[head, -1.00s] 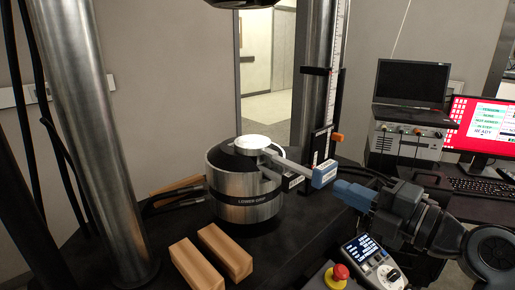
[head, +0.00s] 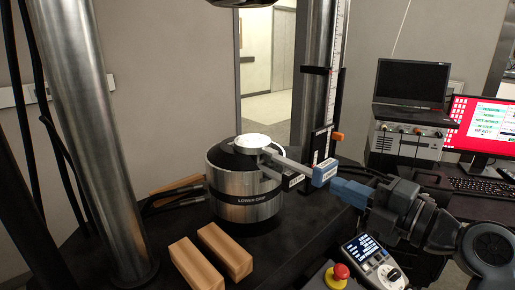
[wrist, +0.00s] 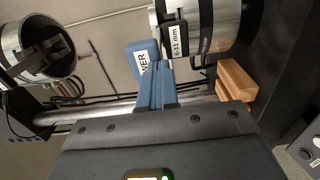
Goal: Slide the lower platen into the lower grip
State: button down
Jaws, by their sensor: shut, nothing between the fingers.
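The lower platen (head: 252,142) shows as a bright round disc on top of the steel lower grip (head: 245,208). A grey bar reaches right from the disc to a blue block (head: 324,174) with a white label. In the wrist view this block (wrist: 143,62) reads "WER", partly hidden. My gripper (head: 335,186) has blue fingers, shut and empty, at the block's right end. In the wrist view the fingers (wrist: 158,85) are together beside the block; I cannot tell whether they touch it. The platen's underside and its seat are hidden.
Two wooden blocks (head: 228,250) lie in front of the grip, with more wood behind it at left. Thick steel columns (head: 85,130) stand on both sides. A red stop button (head: 340,272) and handset (head: 372,262) are at the front right.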

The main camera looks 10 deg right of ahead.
jog(key=shift+b+x, duration=0.9)
jog(key=shift+x, duration=0.7)
dwell(0.5)
jog(key=b+v, duration=0.3)
jog(key=v, duration=0.3)
dwell(0.5)
jog(key=b+v, duration=0.2)
jog(key=v, duration=0.6)
jog(key=shift+f, duration=0.15)
dwell(0.3)
